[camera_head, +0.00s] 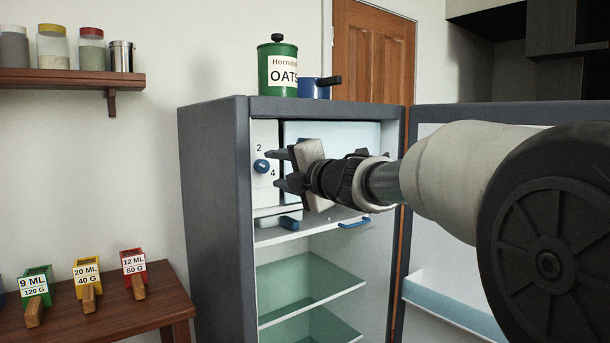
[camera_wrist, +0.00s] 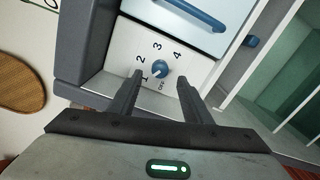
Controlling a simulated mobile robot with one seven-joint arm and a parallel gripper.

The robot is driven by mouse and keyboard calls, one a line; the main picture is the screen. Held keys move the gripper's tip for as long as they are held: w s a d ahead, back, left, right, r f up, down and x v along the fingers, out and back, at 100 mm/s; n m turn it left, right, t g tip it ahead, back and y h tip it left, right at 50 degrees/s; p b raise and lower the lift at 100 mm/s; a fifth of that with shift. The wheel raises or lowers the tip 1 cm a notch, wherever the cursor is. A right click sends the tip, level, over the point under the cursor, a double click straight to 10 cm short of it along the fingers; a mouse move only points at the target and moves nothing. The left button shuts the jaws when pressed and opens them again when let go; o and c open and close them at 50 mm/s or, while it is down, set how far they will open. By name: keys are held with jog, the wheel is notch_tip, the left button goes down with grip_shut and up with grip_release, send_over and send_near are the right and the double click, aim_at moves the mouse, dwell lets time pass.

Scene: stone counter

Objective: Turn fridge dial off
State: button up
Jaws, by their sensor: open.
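The fridge (camera_head: 215,190) stands with its door (camera_head: 460,310) open to the right. The blue round dial (camera_head: 262,166) is on a white panel inside, at the upper left. In the wrist view the dial (camera_wrist: 160,68) is ringed by 1, 2, 3, 4 and OFF. A small light mark shows on its side near the 1; its exact setting is hard to read. My gripper (camera_head: 273,170) is open just in front of the dial. In the wrist view my gripper's fingertips (camera_wrist: 160,77) lie either side of the dial, with gaps; contact is not visible.
A freezer compartment door (camera_head: 340,135) with a blue handle is right of the dial panel. Glass shelves (camera_head: 310,280) are below. A green oats canister (camera_head: 277,66) and a blue pot (camera_head: 314,90) stand on the fridge. A wooden table (camera_head: 100,310) with scoops is left.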

jog(key=p+v, duration=0.1)
jog(key=v, duration=1.1)
jog(key=s+d+f+m+h, duration=0.4)
jog(key=d+m+h, duration=0.25)
jog(key=m, duration=0.25)
jog(key=s+d+f+m+h, duration=0.4)
jog(key=d+m+h, duration=0.1)
jog(key=d+m, duration=0.35)
jog(key=s+a+f+m+g+y, duration=0.1)
jog(key=s+a+f+m+g, duration=0.1)
jog(key=s+f+m+g, duration=0.55)
jog(key=s+a+f+m+g+y, duration=0.1)
jog(key=s+a+f+m+g, duration=0.15)
jog(key=s+f, duration=0.85)
notch_tip(320, 180, up, 22)
jog(key=s+p, duration=0.1)
jog(key=p, duration=2)
jog(key=shift+r+t, duration=0.2)
jog(key=shift+t, duration=0.2)
